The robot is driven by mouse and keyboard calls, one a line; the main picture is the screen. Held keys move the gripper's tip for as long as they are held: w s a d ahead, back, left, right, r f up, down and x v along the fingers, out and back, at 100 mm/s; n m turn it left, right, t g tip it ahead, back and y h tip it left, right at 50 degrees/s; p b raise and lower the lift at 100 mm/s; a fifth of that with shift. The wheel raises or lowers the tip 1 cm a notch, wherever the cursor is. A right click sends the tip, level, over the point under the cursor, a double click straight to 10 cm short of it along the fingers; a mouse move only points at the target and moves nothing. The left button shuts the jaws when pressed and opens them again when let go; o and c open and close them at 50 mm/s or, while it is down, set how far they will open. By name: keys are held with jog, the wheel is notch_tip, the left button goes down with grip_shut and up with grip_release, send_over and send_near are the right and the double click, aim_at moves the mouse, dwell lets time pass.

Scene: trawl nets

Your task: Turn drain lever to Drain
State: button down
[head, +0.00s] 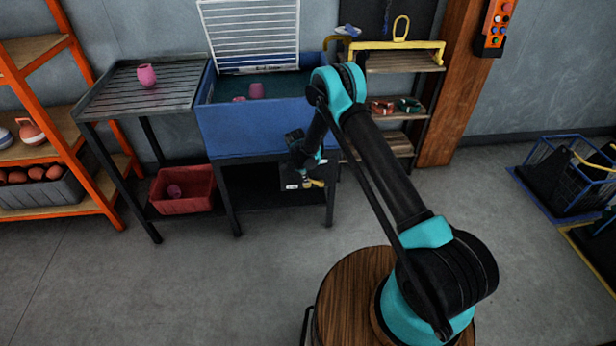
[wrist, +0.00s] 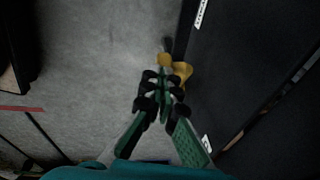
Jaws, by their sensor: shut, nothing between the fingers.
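The drain lever, a small yellow handle (head: 317,183), is on a black panel (head: 297,174) below the blue sink. In the wrist view the yellow lever (wrist: 182,70) is just beyond my fingertips, close against the black panel (wrist: 240,70). One white label (wrist: 201,14) is at the panel's top and another (wrist: 207,142) lower down; their text is unreadable. My gripper (wrist: 165,84) is shut and empty, its green and black fingers together. Its tips overlap the lever's edge in view; I cannot tell whether they touch. In the head view my gripper (head: 308,172) is partly hidden by dark parts.
The blue sink (head: 250,130) holds pink cups and has a white rack (head: 250,35) behind. A slatted table (head: 140,85) and red crate (head: 183,190) stand left. A wooden shelf unit (head: 400,62) stands right. The floor in front is clear.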

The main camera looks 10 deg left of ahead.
jog(key=shift+s+a+f, duration=0.2)
jog(key=shift+a+f, duration=0.35)
jog(key=shift+f, duration=0.2)
jog(key=shift+s+a+f, duration=0.15)
jog(key=shift+a+f, duration=0.4)
jog(key=shift+f, duration=0.15)
